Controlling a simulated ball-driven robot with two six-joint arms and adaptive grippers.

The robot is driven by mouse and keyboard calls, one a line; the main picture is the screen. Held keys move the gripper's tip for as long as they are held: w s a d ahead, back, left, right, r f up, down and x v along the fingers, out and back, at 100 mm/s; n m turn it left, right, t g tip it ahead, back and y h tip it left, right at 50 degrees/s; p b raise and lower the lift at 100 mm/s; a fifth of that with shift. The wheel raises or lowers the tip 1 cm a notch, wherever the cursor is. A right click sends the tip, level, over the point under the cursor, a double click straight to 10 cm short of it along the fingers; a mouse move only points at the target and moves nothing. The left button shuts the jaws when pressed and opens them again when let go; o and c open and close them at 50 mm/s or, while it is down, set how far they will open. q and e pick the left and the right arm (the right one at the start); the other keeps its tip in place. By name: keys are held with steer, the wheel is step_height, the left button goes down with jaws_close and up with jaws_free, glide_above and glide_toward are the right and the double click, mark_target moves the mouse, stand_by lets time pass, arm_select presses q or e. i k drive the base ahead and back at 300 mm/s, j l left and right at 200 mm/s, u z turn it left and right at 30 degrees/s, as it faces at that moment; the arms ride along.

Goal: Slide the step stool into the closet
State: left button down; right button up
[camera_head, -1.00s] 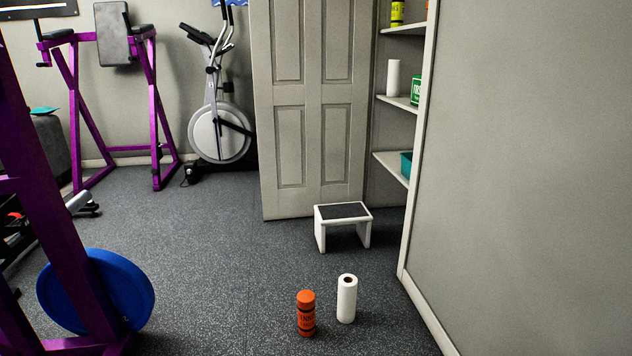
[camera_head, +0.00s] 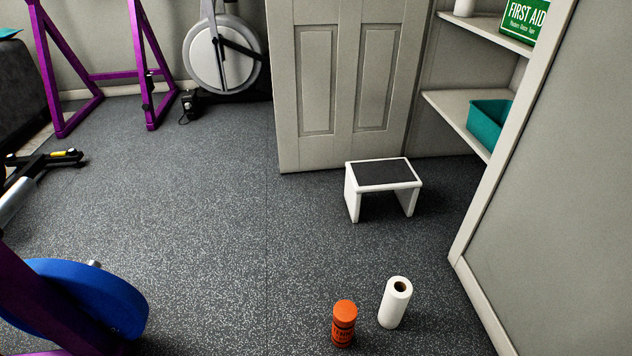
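The step stool (camera_head: 383,176) is white with a dark top pad. It stands upright on the floor in front of the open closet door (camera_head: 345,85), near the closet opening. The closet is at the right, with white shelves (camera_head: 462,112) inside; the wall at the right hides part of it. Neither of my grippers shows in the head view.
An orange can (camera_head: 344,324) and a white paper roll (camera_head: 395,302) stand on the floor in front of the stool. A teal bin (camera_head: 488,124) and a first aid box (camera_head: 524,20) sit on the shelves. A blue weight plate (camera_head: 88,300) is at lower left. Floor left of the stool is clear.

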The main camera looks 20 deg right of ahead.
mark_target(396, 174)
steer(key=i+j+z, duration=0.15)
steer(key=i, duration=0.3)
steer(key=i+j+z, duration=0.2)
steer(key=i, duration=0.25)
steer(key=i+j+z, duration=0.15)
steer(key=z, duration=0.25)
steer(key=i+j+z, duration=0.25)
steer(key=z, duration=0.15)
steer(key=i+j+z, duration=0.25)
steer(key=z, duration=0.15)
steer(key=i+j+z, duration=0.15)
steer(key=j+z, duration=0.25)
steer(key=i+j+z, duration=0.35)
steer(key=j+z, duration=0.15)
steer(key=j, duration=0.15)
steer(key=i+j+z, duration=0.1)
steer(key=j+z, duration=0.15)
steer(key=j, duration=0.15)
